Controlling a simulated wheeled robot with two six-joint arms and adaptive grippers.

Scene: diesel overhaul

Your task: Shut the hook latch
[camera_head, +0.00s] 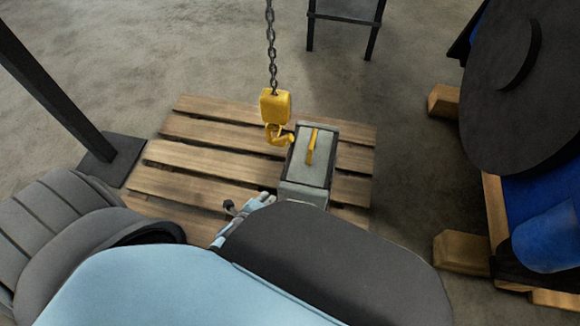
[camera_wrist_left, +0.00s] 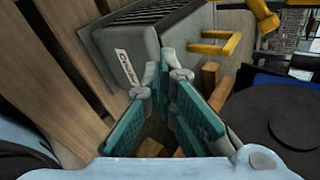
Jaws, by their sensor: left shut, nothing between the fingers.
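A yellow hook block (camera_head: 275,104) hangs from a chain, and its yellow hook (camera_head: 278,134) curves beside the upper left edge of a grey box. Whether the latch across the hook's mouth is open or closed is too small to tell. In the left wrist view, part of the yellow hook (camera_wrist_left: 262,16) shows at the top edge. My left gripper (camera_wrist_left: 167,68) is shut and empty, its teal-padded fingers meeting at the tips near the box's end. In the head view it is largely hidden behind my arm, below the hook and apart from it.
The grey box (camera_head: 312,160) with a yellow handle (camera_head: 311,146) stands on a wooden pallet (camera_head: 178,158). The chain (camera_head: 271,45) rises above it. A dark post (camera_head: 50,85) stands at left. A large dark round part (camera_head: 515,110) and blue machinery (camera_head: 545,238) stand at right.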

